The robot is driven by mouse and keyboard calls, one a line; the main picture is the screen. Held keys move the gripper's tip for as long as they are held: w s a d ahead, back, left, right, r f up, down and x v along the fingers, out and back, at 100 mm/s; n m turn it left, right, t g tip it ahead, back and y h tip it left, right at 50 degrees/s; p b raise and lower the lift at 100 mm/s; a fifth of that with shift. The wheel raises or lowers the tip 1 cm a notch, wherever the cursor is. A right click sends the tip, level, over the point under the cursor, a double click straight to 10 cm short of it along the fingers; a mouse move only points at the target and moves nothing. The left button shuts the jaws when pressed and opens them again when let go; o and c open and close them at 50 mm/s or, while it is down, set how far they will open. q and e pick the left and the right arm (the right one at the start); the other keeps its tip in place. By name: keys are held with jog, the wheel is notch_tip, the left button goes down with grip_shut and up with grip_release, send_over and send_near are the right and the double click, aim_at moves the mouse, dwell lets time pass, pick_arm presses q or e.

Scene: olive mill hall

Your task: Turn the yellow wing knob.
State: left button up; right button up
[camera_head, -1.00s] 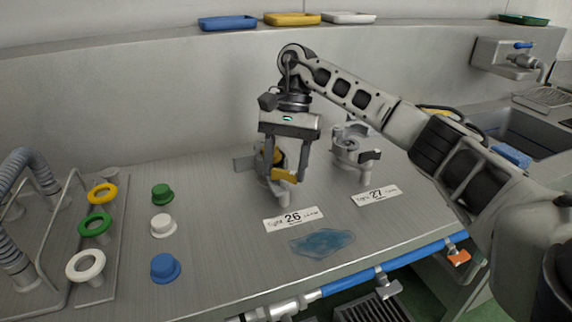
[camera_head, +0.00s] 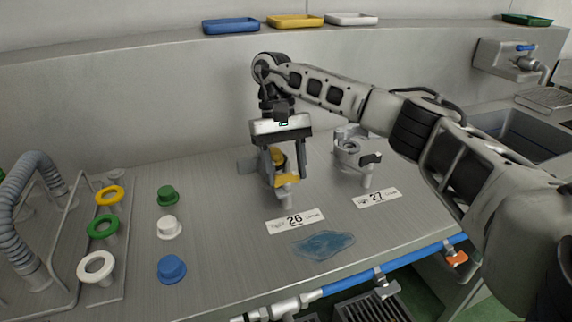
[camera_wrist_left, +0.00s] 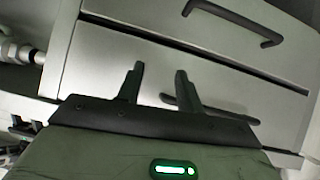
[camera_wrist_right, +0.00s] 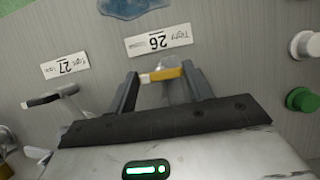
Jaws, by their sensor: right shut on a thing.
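The yellow wing knob (camera_head: 288,178) sits on the grey metal fitting above the label "26" (camera_head: 295,221). My right gripper (camera_head: 287,176) points down over it and is shut on it, one finger on each side. In the right wrist view, the yellow wing (camera_wrist_right: 168,74) shows between the fingers; the rest of the knob is hidden. My left gripper (camera_wrist_left: 158,75) shows only in its own wrist view. Its fingers are apart with nothing between them, in front of a grey drawer front.
A second fitting with a dark wing (camera_head: 370,158) stands close by on the right, behind the label "27" (camera_head: 376,198). Coloured plugs and rings stand at left. A blue puddle (camera_head: 323,244) lies in front on the otherwise clear bench.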

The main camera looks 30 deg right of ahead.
aim_at(276, 168)
dwell(0.5)
pick_arm(q)
jog(key=shift+r, duration=0.1)
pick_arm(e)
jog(key=o, duration=1)
jog(key=shift+r, duration=0.1)
pick_arm(q)
jog(key=r+p, duration=0.1)
jog(key=p, duration=0.3)
jog(key=a+r+p, duration=0.1)
jog(key=r+p, duration=0.1)
jog(key=p, duration=0.2)
jog(key=shift+s+a+r+g+y, duration=0.1)
jog(key=shift+s+r+g+y, duration=0.1)
jog(key=shift+g+y, duration=0.1)
pick_arm(e)
jog(key=v, duration=1.5)
jog(key=shift+w+a+r, duration=0.1)
jog(key=shift+w+r, duration=0.1)
jog(key=shift+r, duration=0.2)
pick_arm(q)
jog(key=shift+a+f, duration=0.1)
jog(key=shift+f, duration=0.05)
